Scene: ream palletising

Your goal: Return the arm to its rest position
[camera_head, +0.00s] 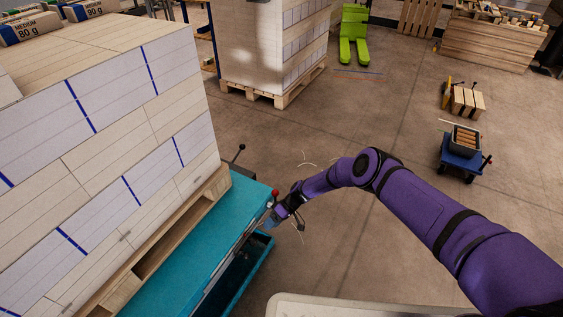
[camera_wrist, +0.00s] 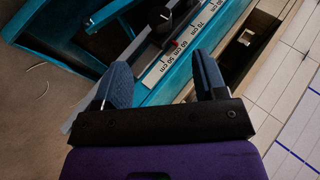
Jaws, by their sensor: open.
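My purple arm (camera_head: 440,215) reaches from the lower right toward the middle of the head view. My gripper (camera_head: 285,212) is at its end, beside the right edge of a teal lift table (camera_head: 185,275). In the wrist view my gripper (camera_wrist: 164,80) has its two blue-grey fingers wide apart with nothing between them. Beyond the fingers are a scale strip (camera_wrist: 172,62) marked in centimetres and a dark knob (camera_wrist: 162,18) on the teal frame. I cannot tell whether a finger touches the frame.
A tall stack of white reams (camera_head: 110,130) on a wooden pallet (camera_head: 150,245) stands on the teal table, left of my gripper. Another loaded pallet (camera_head: 275,95), a green pallet jack (camera_head: 353,35) and a blue cart (camera_head: 462,155) stand farther back. Open floor lies around my arm.

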